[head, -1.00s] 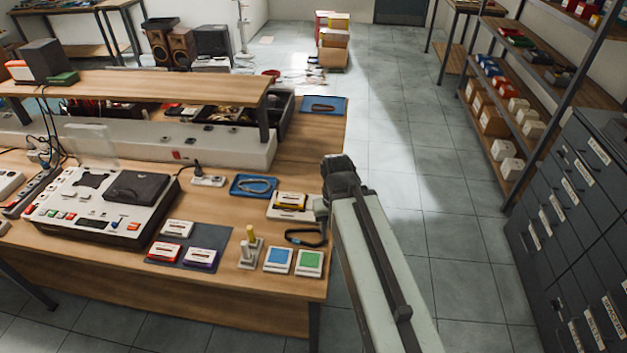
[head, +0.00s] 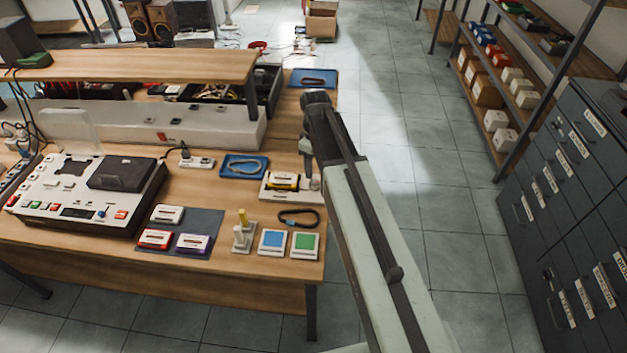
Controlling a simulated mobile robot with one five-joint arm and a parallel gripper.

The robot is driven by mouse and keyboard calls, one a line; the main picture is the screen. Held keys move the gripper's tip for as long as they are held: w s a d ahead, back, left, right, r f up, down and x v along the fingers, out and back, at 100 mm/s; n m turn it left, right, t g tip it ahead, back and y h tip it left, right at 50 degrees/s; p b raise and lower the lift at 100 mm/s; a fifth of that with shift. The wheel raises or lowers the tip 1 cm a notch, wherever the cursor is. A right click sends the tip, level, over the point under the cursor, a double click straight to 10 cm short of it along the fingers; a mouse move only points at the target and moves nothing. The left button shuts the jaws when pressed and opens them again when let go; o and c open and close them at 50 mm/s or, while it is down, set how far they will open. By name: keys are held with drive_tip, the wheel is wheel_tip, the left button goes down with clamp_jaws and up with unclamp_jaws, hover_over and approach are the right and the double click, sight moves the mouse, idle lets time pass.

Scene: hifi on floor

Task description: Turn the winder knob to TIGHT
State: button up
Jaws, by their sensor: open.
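A small white unit with a yellow-and-black cassette (head: 284,181) on it stands near the right edge of the wooden table; it looks like the winder. Its knob and any TIGHT mark are too small or hidden to make out. My gripper (head: 307,176) is open and points down at the right end of this unit. It overlaps that end in the picture, and I cannot tell whether it touches. My arm comes in from the lower right, over the floor beside the table.
A black loop (head: 298,217) lies in front of the unit, and a blue tray (head: 229,167) to its left. A peg stand (head: 241,240), blue tile (head: 271,242), green tile (head: 304,243) and white deck (head: 75,195) share the table. The floor at right is clear, up to the drawers (head: 560,190).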

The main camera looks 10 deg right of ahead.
sight(314, 182)
drive_tip(key=shift+w, duration=0.3)
drive_tip(key=shift+s+f+b, duration=0.1)
drive_tip(key=shift+f+b, duration=0.2)
drive_tip(key=shift+b, duration=0.05)
wheel_tip(314, 182, down, 7)
drive_tip(key=b, duration=0.7)
drive_tip(key=shift+f, duration=0.2)
drive_tip(key=shift+r, duration=0.1)
clamp_jaws()
